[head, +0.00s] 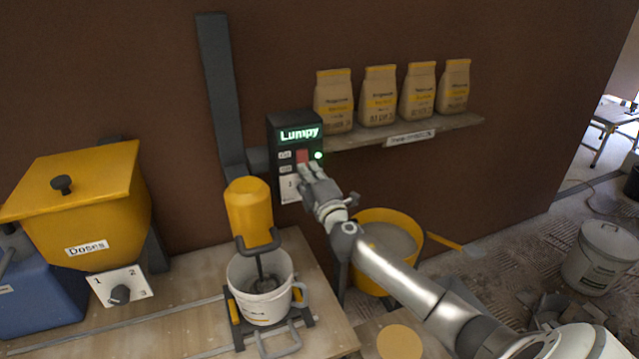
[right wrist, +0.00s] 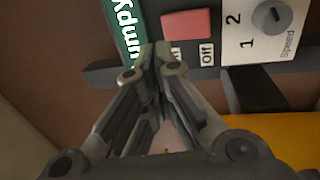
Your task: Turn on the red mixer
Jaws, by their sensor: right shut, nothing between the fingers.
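The mixer (head: 250,207) has a yellow motor head on a dark column, not a red one. Its stirrer hangs into a white bucket (head: 240,300) holding grey material. My left gripper is out of view.
A speed dial (right wrist: 271,16) sits on the box near the switch. Several bags (head: 380,95) stand on a shelf (head: 455,122) to the right. A yellow tub (head: 372,215) is below my right arm. A yellow hopper (head: 95,200) with a numbered knob (head: 120,294) is left.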

